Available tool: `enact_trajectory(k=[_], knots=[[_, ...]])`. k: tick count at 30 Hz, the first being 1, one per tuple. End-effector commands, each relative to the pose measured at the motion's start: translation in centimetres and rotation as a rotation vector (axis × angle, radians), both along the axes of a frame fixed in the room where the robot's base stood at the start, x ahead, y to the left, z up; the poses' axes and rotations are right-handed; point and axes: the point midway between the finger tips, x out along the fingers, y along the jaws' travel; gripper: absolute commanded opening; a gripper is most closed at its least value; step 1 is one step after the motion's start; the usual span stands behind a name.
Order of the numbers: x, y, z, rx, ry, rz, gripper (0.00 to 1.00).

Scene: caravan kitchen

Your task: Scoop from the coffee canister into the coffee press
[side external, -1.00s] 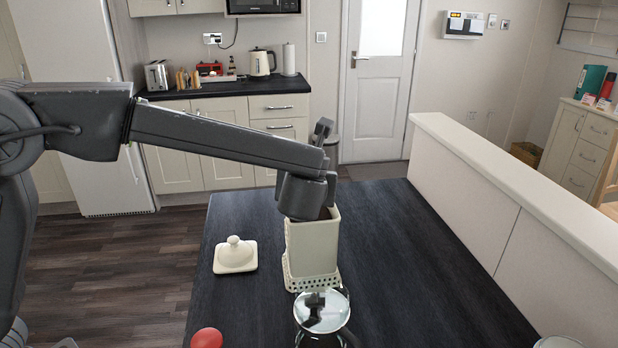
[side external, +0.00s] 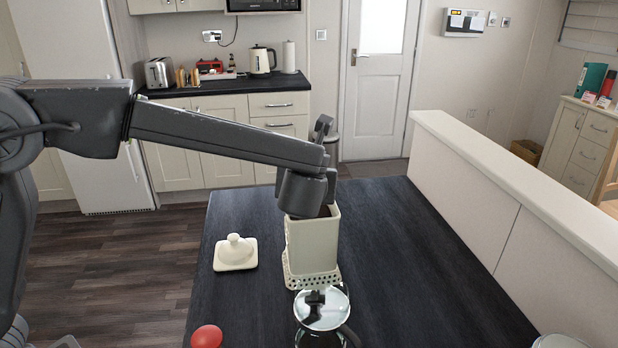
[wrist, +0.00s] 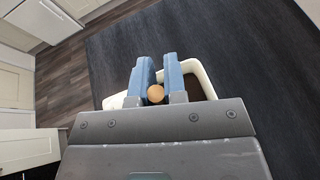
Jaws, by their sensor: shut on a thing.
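The coffee canister (side external: 312,248) is a cream square box, open at the top, upright on a perforated cream tray (side external: 296,281). In the wrist view its pale rim (wrist: 205,78) and dark inside show around my gripper (wrist: 158,62). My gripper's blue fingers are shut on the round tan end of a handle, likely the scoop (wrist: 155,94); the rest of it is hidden. In the side view my wrist is over the canister mouth and the fingers are hidden. The coffee press (side external: 322,312), glass with a shiny round top and dark handle, stands in front of the canister.
The canister's cream lid (side external: 235,253) with a knob lies left of it on the dark table (side external: 400,260). A red round object (side external: 207,337) is at the near left edge. A cream half-wall (side external: 500,190) borders the right. The table right of the canister is clear.

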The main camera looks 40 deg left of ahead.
Motion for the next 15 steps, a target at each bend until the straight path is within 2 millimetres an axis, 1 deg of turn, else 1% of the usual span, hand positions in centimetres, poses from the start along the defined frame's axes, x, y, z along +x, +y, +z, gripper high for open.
enact_trajectory(k=[5,15], knots=[[0.0,0.0,0.3,0.000,-0.001,0.000,0.00],[0.0,0.0,2.6,-0.001,-0.002,0.002,0.00]])
